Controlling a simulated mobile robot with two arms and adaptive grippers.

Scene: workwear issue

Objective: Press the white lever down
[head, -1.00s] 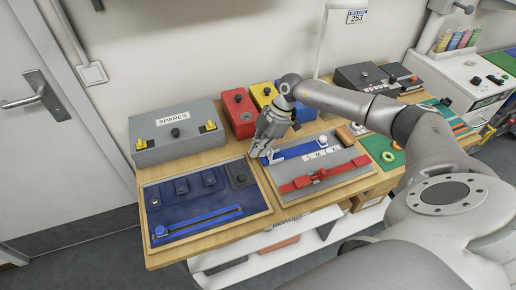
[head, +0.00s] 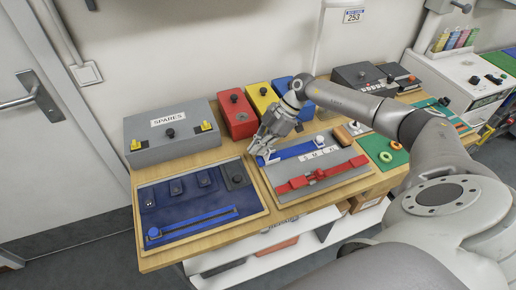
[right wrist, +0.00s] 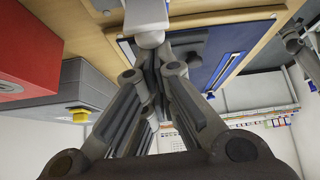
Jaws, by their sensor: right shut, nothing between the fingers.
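My right gripper (head: 258,151) is shut and empty, pointing down at the left end of the blue strip on the grey board (head: 291,203) in the head view. A white lever-like piece (right wrist: 147,14) shows large at the top of the right wrist view, just beyond the closed fingertips (right wrist: 160,52). I cannot tell whether the fingertips touch it. My left gripper is out of view.
A red slider (head: 316,174) lies nearer on the same board. A blue board (head: 203,205) is to the left. A grey SPARES box (head: 170,149) and red (head: 239,119), yellow (head: 262,101) and blue (head: 283,88) boxes stand behind. A green mat (head: 376,145) is to the right.

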